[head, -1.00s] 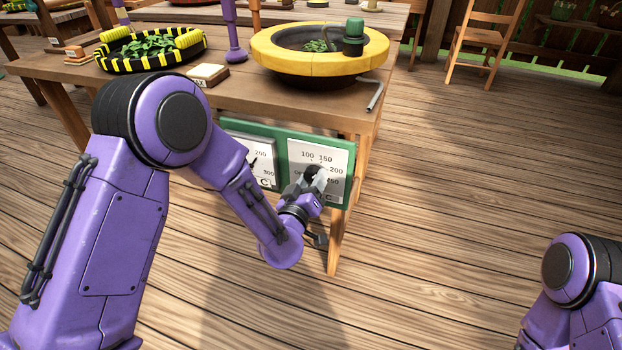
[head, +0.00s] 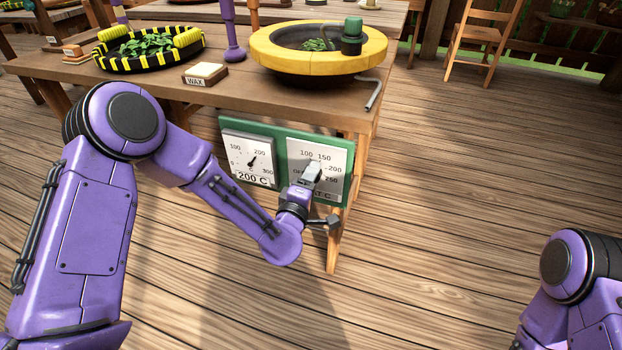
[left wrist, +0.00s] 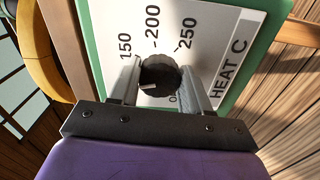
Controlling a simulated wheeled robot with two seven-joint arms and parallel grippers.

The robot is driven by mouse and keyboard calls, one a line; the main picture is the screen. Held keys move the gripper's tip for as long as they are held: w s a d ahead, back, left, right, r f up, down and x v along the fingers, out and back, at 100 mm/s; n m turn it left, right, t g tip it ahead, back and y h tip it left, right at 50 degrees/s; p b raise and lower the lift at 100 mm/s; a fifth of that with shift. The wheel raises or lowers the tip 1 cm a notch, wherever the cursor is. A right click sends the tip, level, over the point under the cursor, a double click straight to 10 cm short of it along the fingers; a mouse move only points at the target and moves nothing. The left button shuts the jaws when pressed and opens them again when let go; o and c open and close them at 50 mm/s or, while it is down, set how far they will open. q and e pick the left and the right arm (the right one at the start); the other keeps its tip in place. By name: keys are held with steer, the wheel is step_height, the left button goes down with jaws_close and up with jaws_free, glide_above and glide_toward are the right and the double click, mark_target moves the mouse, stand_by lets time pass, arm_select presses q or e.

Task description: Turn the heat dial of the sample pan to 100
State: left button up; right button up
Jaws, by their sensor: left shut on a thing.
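The heat dial (left wrist: 160,72) is a dark round knob on a white scale plate (left wrist: 105,12) marked HEAT C. My left gripper (head: 313,172) covers it in the head view. In the left wrist view, my left gripper (left wrist: 158,88) is shut on the dial, one finger on each side. A pale mark on the dial points to the lower left there; any number at its tip is hidden. 150, 200 and 250 are readable there. The sample pan (head: 262,54) with its yellow rim stands on the table above. My right gripper is out of view.
A gauge (head: 262,148) left of the dial reads 200 C, on the same green board (head: 281,141). The board hangs at the front of the wooden table (head: 235,93). A wax block (head: 204,76) and a striped tray (head: 102,61) stand on the table.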

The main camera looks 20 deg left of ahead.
arm_select(q)
steer(key=shift+f+n, duration=0.1)
steer(key=shift+n, duration=0.7)
steer(key=o, duration=1.1)
steer(key=shift+c, duration=0.2)
steer(key=s, duration=1)
steer(key=shift+s+a, duration=0.15)
steer(key=shift+s, duration=0.2)
